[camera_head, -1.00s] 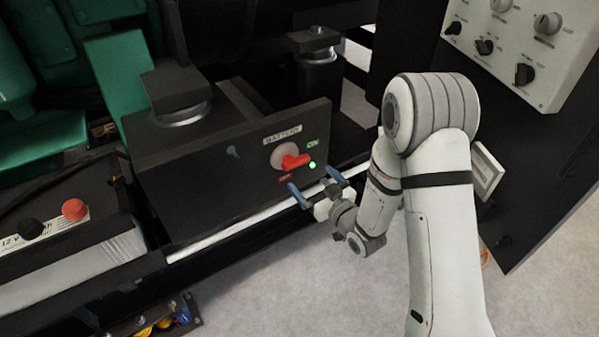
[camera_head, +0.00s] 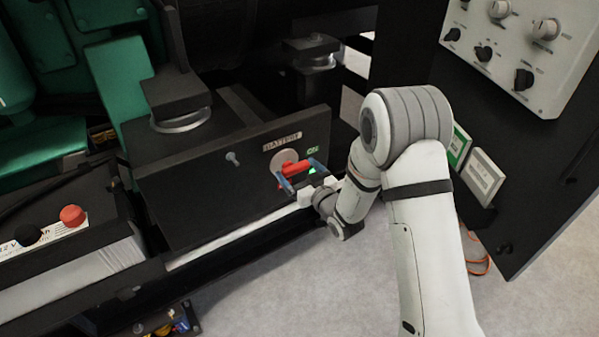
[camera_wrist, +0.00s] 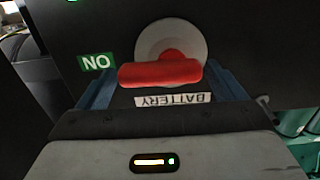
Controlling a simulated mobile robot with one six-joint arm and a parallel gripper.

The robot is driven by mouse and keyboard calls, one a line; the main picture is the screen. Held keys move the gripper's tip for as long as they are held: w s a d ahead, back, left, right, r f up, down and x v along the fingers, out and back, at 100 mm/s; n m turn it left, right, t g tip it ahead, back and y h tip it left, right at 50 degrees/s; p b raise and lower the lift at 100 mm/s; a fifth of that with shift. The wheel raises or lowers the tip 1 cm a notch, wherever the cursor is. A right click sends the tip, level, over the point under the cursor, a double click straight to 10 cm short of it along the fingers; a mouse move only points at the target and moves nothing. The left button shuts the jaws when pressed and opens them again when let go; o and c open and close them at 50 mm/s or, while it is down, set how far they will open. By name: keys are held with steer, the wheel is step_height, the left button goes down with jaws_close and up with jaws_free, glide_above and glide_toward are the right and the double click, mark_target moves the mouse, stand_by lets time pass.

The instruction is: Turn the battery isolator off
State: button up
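The battery isolator is a red handle (camera_head: 296,167) on a pale round base (camera_head: 283,159), mounted on a black panel (camera_head: 200,190) under a "BATTERY" label. The handle points toward the green "ON" label (camera_head: 313,150). In the wrist view, which is upside down, the red handle (camera_wrist: 160,73) lies level across the pale disc (camera_wrist: 190,40), beside the green label (camera_wrist: 97,63). My gripper (camera_head: 300,173) is open at the handle. Its blue fingers stand on either side of the handle's ends; I cannot tell whether they touch it. The "OFF" label is hidden behind the gripper.
A battery with a red terminal cap (camera_head: 72,215) and a black one stands at left. A grey control box with knobs (camera_head: 525,45) is at upper right on a black panel. A pale rail (camera_head: 235,235) runs below the isolator panel. Grey floor is open in front.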

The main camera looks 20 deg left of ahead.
steer(key=c, duration=0.7)
steer(key=shift+f, duration=0.1)
steer(key=m+b, duration=0.2)
steer(key=m, duration=0.1)
steer(key=shift+f+m+b, duration=0.3)
steer(key=m+b, duration=0.1)
steer(key=m, duration=0.3)
steer(key=m+b, duration=0.1)
steer(key=m, duration=0.4)
steer(key=s+f+m+b, duration=0.1)
steer(key=m, duration=0.4)
steer(key=shift+a, duration=0.4)
steer(key=shift+m, duration=0.3)
